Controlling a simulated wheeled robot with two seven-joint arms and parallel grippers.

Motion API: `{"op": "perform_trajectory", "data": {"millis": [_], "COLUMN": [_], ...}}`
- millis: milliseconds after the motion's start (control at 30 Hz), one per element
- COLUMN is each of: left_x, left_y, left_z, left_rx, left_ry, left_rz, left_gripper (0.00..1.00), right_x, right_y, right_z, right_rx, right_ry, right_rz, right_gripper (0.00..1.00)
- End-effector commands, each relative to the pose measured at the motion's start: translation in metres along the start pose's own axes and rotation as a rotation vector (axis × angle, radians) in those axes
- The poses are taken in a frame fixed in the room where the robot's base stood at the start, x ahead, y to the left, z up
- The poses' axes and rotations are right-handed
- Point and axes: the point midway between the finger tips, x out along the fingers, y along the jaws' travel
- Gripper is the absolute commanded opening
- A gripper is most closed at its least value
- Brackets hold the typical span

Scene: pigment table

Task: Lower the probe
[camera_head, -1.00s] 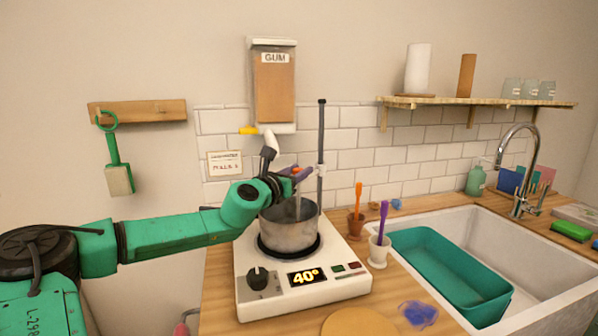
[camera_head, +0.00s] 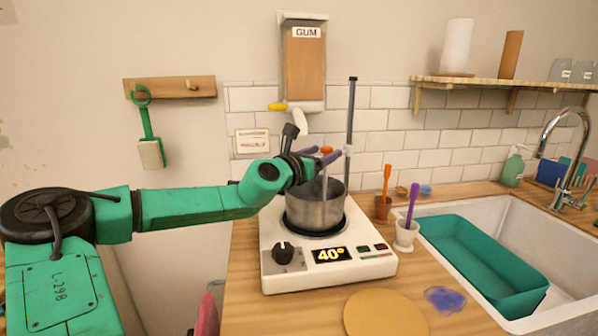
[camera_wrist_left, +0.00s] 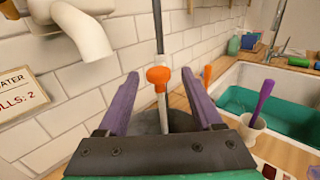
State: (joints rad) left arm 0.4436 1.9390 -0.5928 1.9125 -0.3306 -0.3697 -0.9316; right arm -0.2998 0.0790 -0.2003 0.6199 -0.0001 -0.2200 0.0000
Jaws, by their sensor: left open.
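The probe has an orange knob (camera_head: 326,150) on top and a thin pale shaft that goes down into the steel pot (camera_head: 318,208). It stands beside a dark upright rod (camera_head: 351,110). My left gripper (camera_head: 324,155) is open, its purple fingers at the height of the knob. In the left wrist view the orange knob (camera_wrist_left: 158,76) shows between the two spread fingers, with a gap on each side. The probe's lower end is hidden in the pot. My right gripper is not in view.
The pot stands on a white hotplate (camera_head: 325,265) reading 40°. A white cup (camera_head: 406,236) with a purple tool and a brown cup (camera_head: 383,207) with an orange one stand to its right. A gum dispenser (camera_head: 303,60) hangs behind. The sink (camera_head: 520,215) is at right.

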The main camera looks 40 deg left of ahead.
Motion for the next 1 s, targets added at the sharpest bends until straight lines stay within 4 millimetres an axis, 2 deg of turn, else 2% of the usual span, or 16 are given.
{"op": "perform_trajectory", "data": {"millis": [33,167,300,400,500,633,1000], "left_x": [-0.008,-0.037,-0.078,-0.101,-0.116,-0.122,-0.122], "left_y": [0.003,0.003,0.003,0.003,0.002,0.002,0.001], "left_z": [-0.004,-0.005,-0.005,-0.005,-0.004,-0.003,-0.002], "left_rx": [0.001,0.003,0.001,-0.001,-0.003,-0.005,-0.004], "left_ry": [-0.004,-0.006,-0.005,-0.003,0.000,0.003,0.003], "left_rz": [0.006,0.007,0.008,0.008,0.005,0.004,0.003], "left_gripper": [0.67,0.67,0.67,0.67,0.67,0.67,0.67], "right_x": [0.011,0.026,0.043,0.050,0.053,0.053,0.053], "right_y": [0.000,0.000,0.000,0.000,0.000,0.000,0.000], "right_z": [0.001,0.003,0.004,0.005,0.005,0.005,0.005], "right_rx": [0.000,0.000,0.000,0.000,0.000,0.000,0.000], "right_ry": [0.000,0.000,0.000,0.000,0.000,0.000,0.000], "right_rz": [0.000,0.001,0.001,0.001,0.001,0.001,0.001], "right_gripper": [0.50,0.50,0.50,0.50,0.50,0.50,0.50]}}
